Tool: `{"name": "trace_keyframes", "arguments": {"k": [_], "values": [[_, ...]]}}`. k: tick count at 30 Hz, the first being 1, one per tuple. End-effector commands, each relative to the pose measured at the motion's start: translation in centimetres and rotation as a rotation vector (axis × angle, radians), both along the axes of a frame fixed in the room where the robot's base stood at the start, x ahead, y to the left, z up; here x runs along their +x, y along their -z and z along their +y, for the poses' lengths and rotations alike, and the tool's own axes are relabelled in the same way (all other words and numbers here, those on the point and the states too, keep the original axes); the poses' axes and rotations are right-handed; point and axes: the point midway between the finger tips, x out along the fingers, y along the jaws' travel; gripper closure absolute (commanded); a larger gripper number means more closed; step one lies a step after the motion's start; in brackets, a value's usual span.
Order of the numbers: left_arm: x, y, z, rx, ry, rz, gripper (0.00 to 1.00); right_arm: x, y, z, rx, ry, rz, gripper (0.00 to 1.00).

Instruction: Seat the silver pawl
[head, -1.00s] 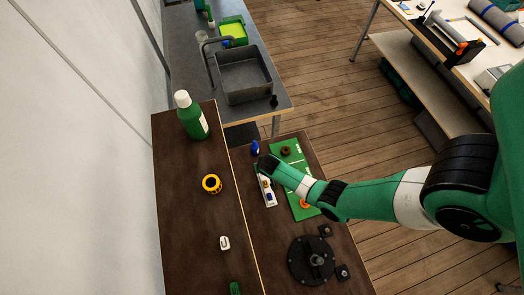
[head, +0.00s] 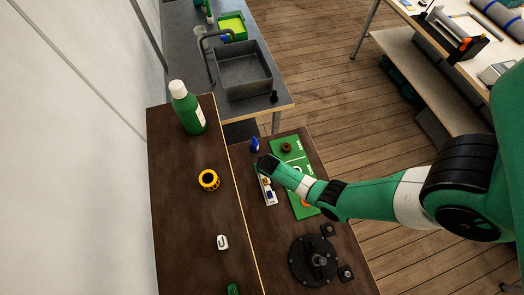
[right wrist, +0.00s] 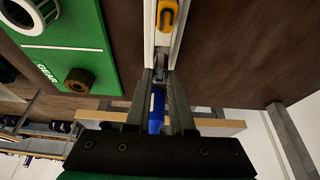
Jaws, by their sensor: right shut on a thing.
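My right gripper (right wrist: 163,78) has its fingers close together on a small silver-grey piece (right wrist: 160,73), which looks like the pawl. It is at the end of a pale channel-shaped fixture (right wrist: 150,35); whether the piece touches or sits in the channel I cannot tell. A yellow-orange part (right wrist: 167,14) lies in the channel further along. In the head view my right gripper (head: 266,163) covers the fixture's far end, and the pale fixture (head: 268,196) extends toward the viewer with a blue part on it. The piece is hidden there. My left gripper is not in view.
A green board (head: 300,180) with a dark ring (head: 286,147) lies right of the fixture. A blue object (head: 254,144) stands just beyond my gripper. A black round device (head: 312,262) stands nearer. A raised brown shelf (head: 190,220) holds a green bottle (head: 188,108) and yellow ring (head: 208,180).

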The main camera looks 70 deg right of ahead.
Motion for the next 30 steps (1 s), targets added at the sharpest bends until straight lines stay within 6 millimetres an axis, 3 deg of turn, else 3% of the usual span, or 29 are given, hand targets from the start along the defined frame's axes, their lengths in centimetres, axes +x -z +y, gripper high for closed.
{"name": "trace_keyframes", "arguments": {"k": [28,29,30], "values": [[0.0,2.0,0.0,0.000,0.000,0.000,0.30,0.0,2.1,0.0,0.000,0.000,0.000,1.00],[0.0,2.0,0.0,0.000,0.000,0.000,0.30,0.0,2.1,0.0,0.000,0.000,0.000,0.73],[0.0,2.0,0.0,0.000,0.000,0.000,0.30,0.0,2.1,0.0,0.000,0.000,0.000,0.66]]}}
